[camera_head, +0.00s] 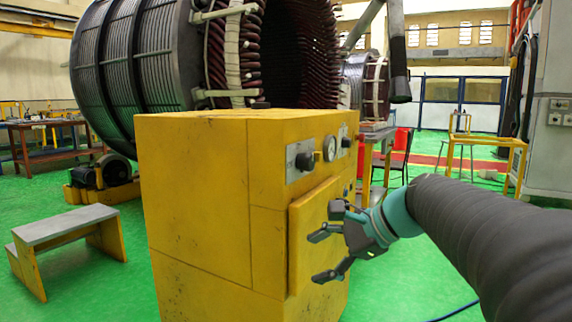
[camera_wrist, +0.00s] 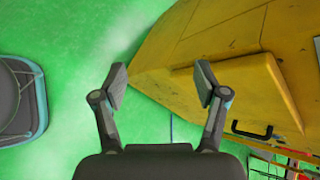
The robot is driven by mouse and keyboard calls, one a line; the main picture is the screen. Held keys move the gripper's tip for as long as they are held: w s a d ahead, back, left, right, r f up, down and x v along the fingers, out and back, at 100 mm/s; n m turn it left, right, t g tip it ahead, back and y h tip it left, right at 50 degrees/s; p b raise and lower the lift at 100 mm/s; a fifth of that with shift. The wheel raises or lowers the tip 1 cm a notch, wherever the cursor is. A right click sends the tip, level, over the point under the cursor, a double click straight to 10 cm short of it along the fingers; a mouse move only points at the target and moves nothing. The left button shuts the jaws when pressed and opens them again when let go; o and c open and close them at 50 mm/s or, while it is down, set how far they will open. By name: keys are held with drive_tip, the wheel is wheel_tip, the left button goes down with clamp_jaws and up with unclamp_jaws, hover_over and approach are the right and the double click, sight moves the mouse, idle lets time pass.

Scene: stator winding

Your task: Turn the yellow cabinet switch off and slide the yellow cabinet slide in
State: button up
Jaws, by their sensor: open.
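The yellow cabinet (camera_head: 200,200) stands in the middle of the head view. In the wrist view the cabinet (camera_wrist: 200,45) and raised piece (camera_wrist: 255,88) show with a black handle (camera_wrist: 252,131). My gripper (camera_head: 318,257) is open and empty in front of the raised piece. It also shows in the wrist view (camera_wrist: 160,80).
A large stator (camera_head: 130,60) stands behind the cabinet. A yellow step stool (camera_head: 66,240) is at the left. A chair (camera_head: 400,152) and a yellow frame (camera_head: 490,143) stand behind at the right. Green floor is clear around the cabinet's front.

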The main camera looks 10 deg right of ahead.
drive_tip(key=w+d+r+m+t+y, duration=0.1)
drive_tip(key=w+d+r+m+y, duration=0.2)
drive_tip(key=w+d+r+m, duration=0.25)
drive_tip(key=m+t+y, duration=0.3)
drive_tip(key=m+t, duration=0.1)
approach(312, 162)
drive_tip(key=x, duration=1)
drive_tip(key=shift+w+p, duration=0.1)
drive_tip(key=shift+p, duration=0.2)
drive_tip(key=c, duration=1.2)
